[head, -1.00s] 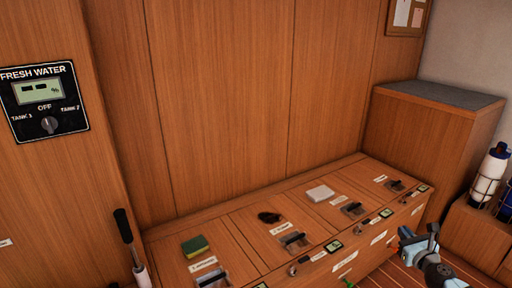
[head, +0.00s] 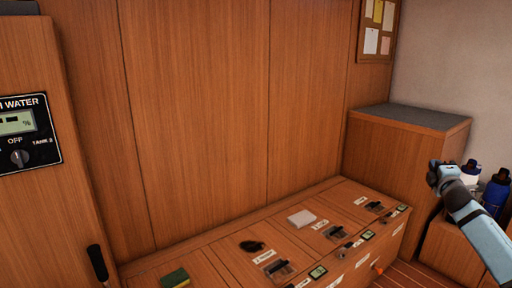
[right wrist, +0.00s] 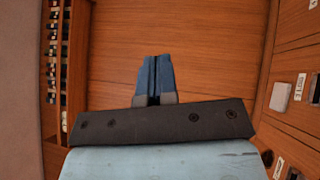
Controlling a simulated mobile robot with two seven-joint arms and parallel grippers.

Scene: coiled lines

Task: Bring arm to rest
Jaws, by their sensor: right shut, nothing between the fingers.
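My right arm comes in from the right edge of the head view, and its gripper (head: 434,172) is up in front of the wooden cabinet at the right. In the right wrist view the gripper's two blue fingers (right wrist: 154,78) are pressed together with nothing between them. Bare wood panelling shows beyond the fingertips. My left gripper is not in view.
A low wooden locker (head: 330,202) has labelled latches, a green sponge (head: 174,279), a black item (head: 252,246) and a white block (head: 302,218) on top. A wooden cabinet (head: 400,150) and bottles (head: 496,190) stand at the right. A FRESH WATER panel (head: 22,135) is at left.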

